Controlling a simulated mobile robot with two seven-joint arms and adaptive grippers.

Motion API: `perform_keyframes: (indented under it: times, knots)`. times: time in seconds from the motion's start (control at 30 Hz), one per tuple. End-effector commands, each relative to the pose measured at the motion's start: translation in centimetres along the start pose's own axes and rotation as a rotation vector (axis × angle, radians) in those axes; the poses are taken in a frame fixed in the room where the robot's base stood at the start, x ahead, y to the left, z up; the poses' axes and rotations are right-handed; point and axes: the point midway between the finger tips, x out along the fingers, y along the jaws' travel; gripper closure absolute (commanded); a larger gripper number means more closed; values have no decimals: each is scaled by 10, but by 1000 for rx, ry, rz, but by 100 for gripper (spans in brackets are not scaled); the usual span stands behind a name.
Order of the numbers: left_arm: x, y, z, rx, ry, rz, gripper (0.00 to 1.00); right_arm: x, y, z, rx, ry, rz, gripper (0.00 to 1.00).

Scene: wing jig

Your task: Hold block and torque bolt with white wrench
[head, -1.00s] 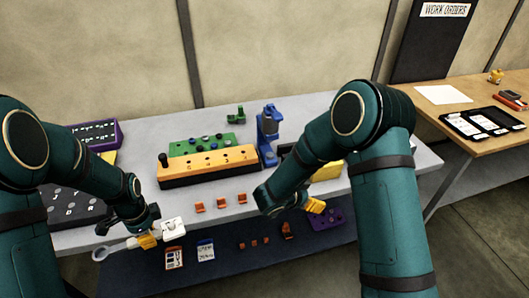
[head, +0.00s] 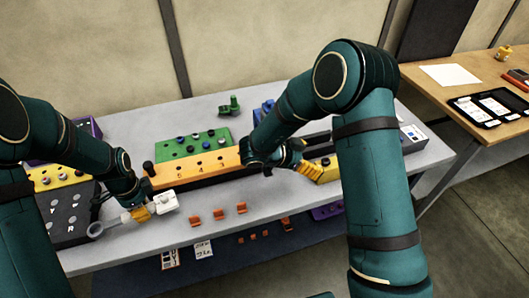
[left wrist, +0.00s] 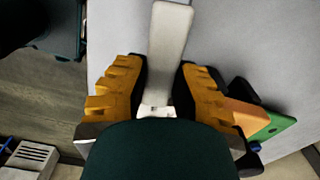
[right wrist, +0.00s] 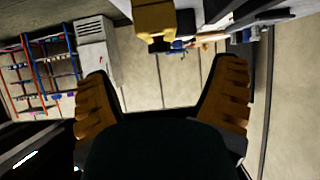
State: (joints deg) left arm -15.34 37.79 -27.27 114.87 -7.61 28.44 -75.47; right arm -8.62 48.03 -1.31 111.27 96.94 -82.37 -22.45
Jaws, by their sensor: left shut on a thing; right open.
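The white wrench (head: 109,224) is in my left gripper (head: 141,214), above the table's front left edge. Its grey ring end points left and its white head right; its pale shaft runs between the fingers in the left wrist view (left wrist: 170,45). A long orange block (head: 205,168), marked with numbers and with a dark knob at its left end, lies on the table behind. My right forearm hides its right end. My right gripper (head: 308,170) is open and empty beside a yellow block (head: 328,162). A yellow block also shows ahead of its fingers in the right wrist view (right wrist: 153,20).
A green block (head: 193,145) with several round parts stands behind the orange one. Several small orange pieces (head: 218,214) lie along the front. A dark lettered panel (head: 65,215) is at the left. A blue device (head: 264,110) is partly hidden by my right arm.

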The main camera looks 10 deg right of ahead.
Motion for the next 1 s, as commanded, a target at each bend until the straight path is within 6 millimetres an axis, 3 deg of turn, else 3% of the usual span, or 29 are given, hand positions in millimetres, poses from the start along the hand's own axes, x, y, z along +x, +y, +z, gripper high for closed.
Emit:
perform_keyframes:
  times: [0.5,0.7,1.0]
  knots:
    - [8,0,0,0,0,-1,100,84,1,1,0,-1,2,15]
    - [9,0,0,0,1,-1,100,99,1,0,0,0,1,15]
    - [9,0,0,0,0,-1,100,102,0,0,0,0,-1,15]
